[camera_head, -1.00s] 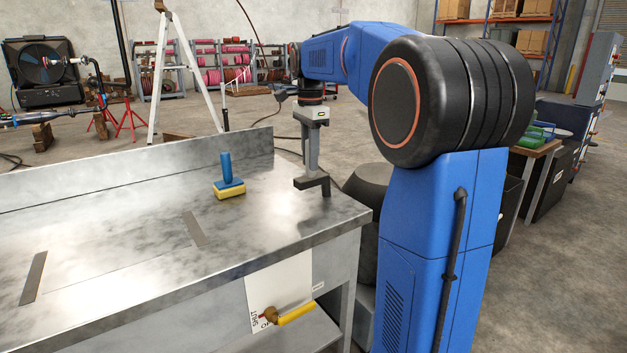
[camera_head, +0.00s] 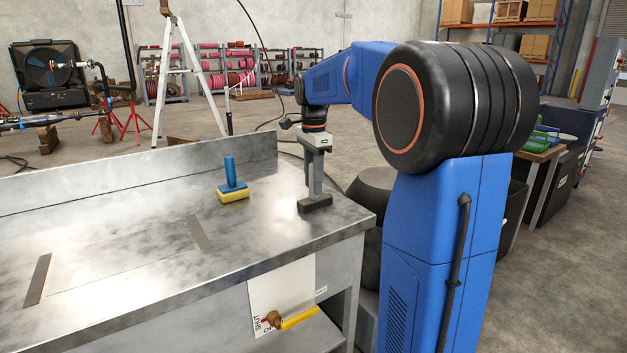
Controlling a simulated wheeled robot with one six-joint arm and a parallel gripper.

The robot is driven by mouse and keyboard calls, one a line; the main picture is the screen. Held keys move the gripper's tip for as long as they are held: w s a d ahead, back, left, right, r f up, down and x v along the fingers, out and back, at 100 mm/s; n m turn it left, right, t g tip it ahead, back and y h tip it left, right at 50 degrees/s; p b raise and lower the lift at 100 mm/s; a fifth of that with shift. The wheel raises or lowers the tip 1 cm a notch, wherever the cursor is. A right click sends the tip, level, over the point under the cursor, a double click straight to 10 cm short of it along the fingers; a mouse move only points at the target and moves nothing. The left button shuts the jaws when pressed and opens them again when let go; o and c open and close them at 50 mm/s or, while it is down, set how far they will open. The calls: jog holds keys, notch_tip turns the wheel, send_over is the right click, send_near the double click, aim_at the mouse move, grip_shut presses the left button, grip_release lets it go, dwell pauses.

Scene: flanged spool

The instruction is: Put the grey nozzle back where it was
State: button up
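My gripper (camera_head: 315,203) hangs pointing down over the right end of the metal bench (camera_head: 120,245), close to its right edge. Its dark fingertips show as one block at or just above the bench top; I cannot tell if they touch it. I cannot make out a gap or anything held between them. I cannot make out a grey nozzle anywhere in this view.
A blue-handled yellow scrubber (camera_head: 232,190) stands on the bench left of my gripper. A raised backsplash (camera_head: 140,170) runs behind. A yellow valve handle (camera_head: 298,318) sits on a placard at the bench front.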

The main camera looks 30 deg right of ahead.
jog(key=shift+o, duration=0.3)
notch_tip(320, 180, up, 12)
jog(key=shift+r, duration=0.15)
dwell(0.4)
jog(key=s+a+f+n+t, duration=0.1)
jog(key=s+a+f+n, duration=0.4)
jog(key=s+f, duration=0.3)
jog(key=s+a+f+n+t, duration=0.2)
jog(key=s+a+f+n, duration=0.3)
jog(key=s+f+n, duration=0.3)
jog(key=s+a+f+n+t, duration=0.1)
jog(key=s+a+f+n, duration=0.4)
jog(key=s+f, duration=0.4)
jog(key=s+n, duration=0.1)
jog(key=s, duration=0.4)
jog(key=shift+s+a+t, duration=0.15)
jog(key=shift+a+t, duration=0.1)
jog(key=shift+t, duration=0.15)
jog(key=shift+r, duration=0.1)
